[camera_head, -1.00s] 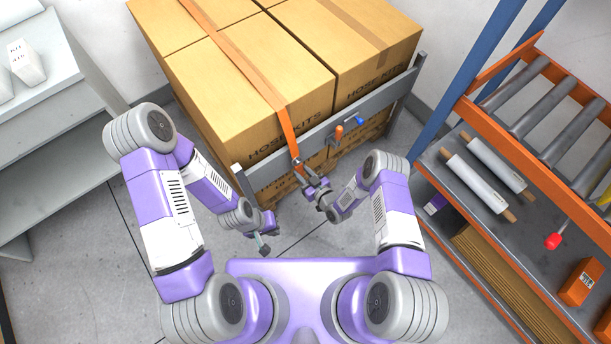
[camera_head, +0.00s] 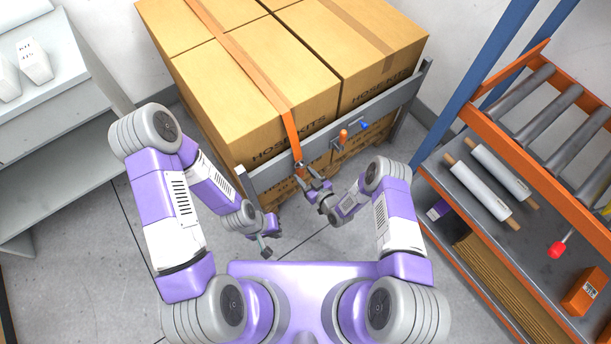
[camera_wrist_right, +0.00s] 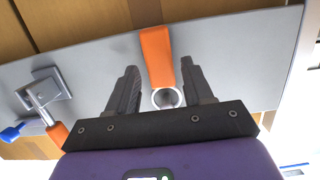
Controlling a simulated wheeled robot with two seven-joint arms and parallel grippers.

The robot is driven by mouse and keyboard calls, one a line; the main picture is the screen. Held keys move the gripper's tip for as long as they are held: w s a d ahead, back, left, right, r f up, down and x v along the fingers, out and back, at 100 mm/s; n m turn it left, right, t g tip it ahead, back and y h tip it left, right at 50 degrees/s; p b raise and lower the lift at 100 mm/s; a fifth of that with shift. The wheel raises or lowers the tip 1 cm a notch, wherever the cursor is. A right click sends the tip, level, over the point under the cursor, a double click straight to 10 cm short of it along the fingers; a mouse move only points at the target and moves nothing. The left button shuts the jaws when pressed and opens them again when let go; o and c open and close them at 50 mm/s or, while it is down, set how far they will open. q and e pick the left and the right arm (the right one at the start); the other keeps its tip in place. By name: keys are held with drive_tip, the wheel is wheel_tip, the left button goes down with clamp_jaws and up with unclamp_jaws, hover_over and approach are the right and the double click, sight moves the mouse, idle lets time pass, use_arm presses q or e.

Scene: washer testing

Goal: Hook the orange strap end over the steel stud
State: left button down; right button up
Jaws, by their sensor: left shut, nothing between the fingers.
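The orange strap (camera_head: 265,86) runs over the cartons and hangs down the front of the grey rail. Its lower end (camera_wrist_right: 158,55) carries a round metal ring (camera_wrist_right: 167,97) in the right wrist view. My right gripper (camera_head: 306,182) is at the strap end. In the wrist view its fingers (camera_wrist_right: 160,88) are spread either side of the strap and ring, with the right finger close beside the ring. I cannot make out the steel stud, nor whether the ring is around it. My left gripper (camera_head: 265,251) is shut and empty, lower and to the left, away from the strap.
The grey rail (camera_head: 270,178) crosses in front of the cartons (camera_head: 255,110). A bracket (camera_wrist_right: 45,85) with orange and blue handles is mounted on it, right of the strap in the head view. An orange-framed rack (camera_head: 500,150) stands right and a grey shelf (camera_head: 60,130) left.

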drive_tip(key=shift+o, duration=0.7)
drive_tip(key=p+v, duration=0.2)
drive_tip(key=v, duration=0.5)
drive_tip(key=shift+s+d+p, duration=0.2)
drive_tip(key=shift+s+p, duration=0.1)
drive_tip(key=shift+p, duration=0.1)
drive_tip(key=s+d+r+m+g+h+p, duration=0.2)
drive_tip(key=d+r+m+g+h+p, duration=0.2)
drive_tip(key=d+r+m+g, duration=0.15)
drive_tip(key=s+r+m+g+h+p, duration=0.1)
drive_tip(key=s+r+m+g, duration=0.3)
drive_tip(key=s+r, duration=0.7)
drive_tip(key=s+g+p, duration=0.1)
drive_tip(key=s+g, duration=0.1)
drive_tip(key=s, duration=0.2)
drive_tip(key=shift+s+r+g+p, duration=0.3)
drive_tip(key=shift+s+r+g, duration=0.05)
drive_tip(key=shift+s+r, duration=0.05)
